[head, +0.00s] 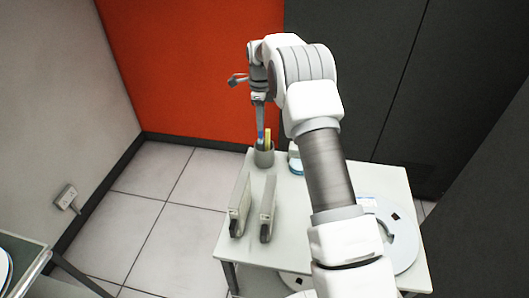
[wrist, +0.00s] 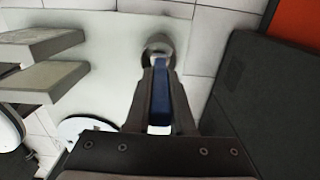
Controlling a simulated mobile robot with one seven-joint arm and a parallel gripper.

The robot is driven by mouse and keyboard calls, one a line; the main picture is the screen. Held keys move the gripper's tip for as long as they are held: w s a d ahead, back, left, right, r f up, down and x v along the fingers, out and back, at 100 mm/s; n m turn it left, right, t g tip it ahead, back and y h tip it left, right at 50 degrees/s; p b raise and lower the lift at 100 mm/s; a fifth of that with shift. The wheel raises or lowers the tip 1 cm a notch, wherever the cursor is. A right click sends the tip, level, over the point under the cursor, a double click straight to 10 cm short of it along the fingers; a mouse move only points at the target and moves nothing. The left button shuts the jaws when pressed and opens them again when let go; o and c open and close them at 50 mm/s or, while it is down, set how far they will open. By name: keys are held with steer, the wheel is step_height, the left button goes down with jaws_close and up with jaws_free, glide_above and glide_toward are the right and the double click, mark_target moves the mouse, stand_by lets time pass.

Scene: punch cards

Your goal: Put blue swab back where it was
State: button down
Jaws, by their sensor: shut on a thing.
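My gripper (head: 259,102) is at the back of the white table, pointing down above a grey cup (head: 264,158). It is shut on the blue swab (head: 260,136), which hangs below the fingers at the cup's mouth. I cannot tell whether its lower end is inside the cup. In the wrist view the blue swab (wrist: 160,98) lies between the two dark fingers, with the round cup (wrist: 158,42) just beyond the fingertips.
Two upright grey-white box-like holders (head: 240,205) stand on the table's left part. A small white and blue round thing (head: 296,165) is right of the cup. A white disc (head: 402,240) lies at the right. My arm hides the table's middle.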

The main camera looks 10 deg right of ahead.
mark_target(261, 137)
step_height(261, 137, down, 9)
steer(key=shift+p, duration=0.4)
steer(key=c, duration=1.1)
jaws_free()
steer(key=shift+f, duration=0.1)
steer(key=shift+o, duration=0.2)
